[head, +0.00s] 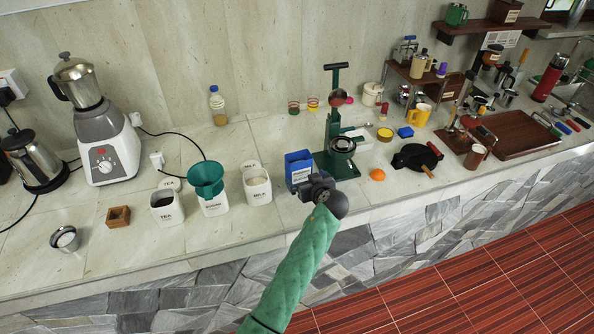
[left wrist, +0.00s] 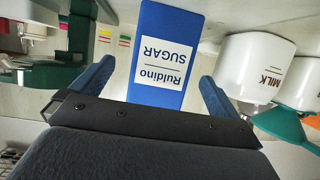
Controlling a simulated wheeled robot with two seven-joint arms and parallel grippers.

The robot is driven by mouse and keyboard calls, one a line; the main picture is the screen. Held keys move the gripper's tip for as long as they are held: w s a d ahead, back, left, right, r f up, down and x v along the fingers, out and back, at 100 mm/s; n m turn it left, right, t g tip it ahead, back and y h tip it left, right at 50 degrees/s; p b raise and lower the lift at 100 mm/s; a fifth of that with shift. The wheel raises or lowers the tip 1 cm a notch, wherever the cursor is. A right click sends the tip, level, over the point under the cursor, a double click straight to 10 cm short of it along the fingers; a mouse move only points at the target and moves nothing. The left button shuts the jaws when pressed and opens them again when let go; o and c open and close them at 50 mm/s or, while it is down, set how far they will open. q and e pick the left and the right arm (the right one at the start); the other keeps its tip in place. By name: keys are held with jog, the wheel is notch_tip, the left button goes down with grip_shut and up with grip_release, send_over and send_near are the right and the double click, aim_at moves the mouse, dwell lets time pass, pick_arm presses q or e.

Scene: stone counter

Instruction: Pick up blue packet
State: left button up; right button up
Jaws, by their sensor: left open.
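The blue packet (head: 299,163) stands on the stone counter, just left of the green press. In the left wrist view the packet (left wrist: 163,22) appears upside down, with a white label reading "Ruldino SUGAR". My left gripper (head: 306,182) is right at the packet's near side and hides its lower part in the head view. In the left wrist view the left gripper (left wrist: 156,82) is open, with one blue finger on each side of the packet's line. Gaps show between the fingers and the packet. My right gripper is not in view.
A white milk canister (head: 257,187) stands close left of the packet, with a green funnel (head: 206,178) on the canister beyond. The green press (head: 337,150) is close on the right. An orange (head: 377,175) lies near the counter's front edge.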

aim_at(302, 176)
pick_arm(q)
jog(key=shift+x, duration=3.5)
jog(key=shift+s+a, duration=0.1)
jog(key=shift+a, duration=0.05)
jog(key=c, duration=1.3)
